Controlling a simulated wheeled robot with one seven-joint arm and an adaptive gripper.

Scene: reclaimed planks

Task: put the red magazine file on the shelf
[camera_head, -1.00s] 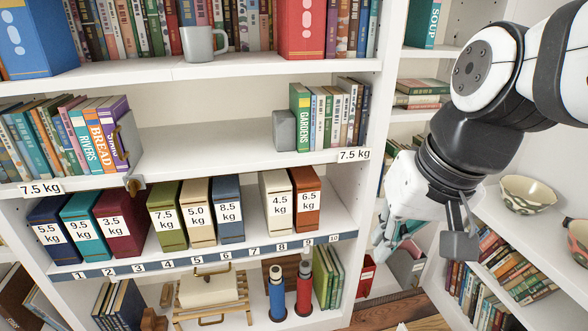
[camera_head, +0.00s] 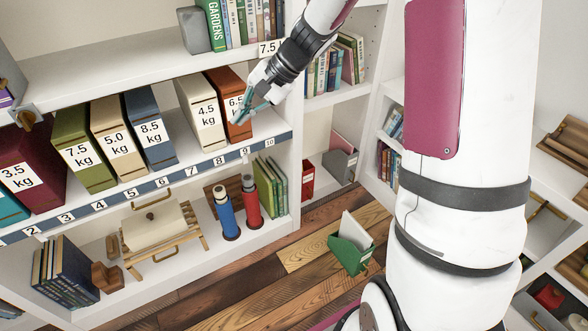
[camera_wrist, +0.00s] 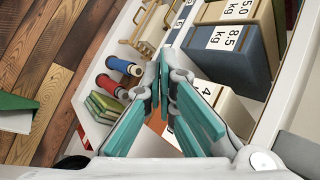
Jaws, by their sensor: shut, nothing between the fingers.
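An orange-red magazine file (camera_head: 222,79) labelled 6.5 kg stands at the right of the numbered shelf row; a dark red file (camera_head: 25,150) labelled 3.5 kg stands at the left. A small red box (camera_head: 307,180) sits low in the bay's right. I cannot tell which one the task means. My gripper (camera_head: 241,117) is shut and empty in front of the 6.5 kg file, its teal fingers partly covering that label. In the wrist view my fingers (camera_wrist: 167,72) are close together beside the 4.5 kg file, with only a sliver of orange-red showing.
The numbered shelf strip (camera_head: 160,182) runs below several labelled files. The white 4.5 kg file (camera_head: 198,106) stands left of the orange-red one. A blue bottle and a red bottle stand underneath. A green file with papers (camera_head: 352,250) is on the wooden floor.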

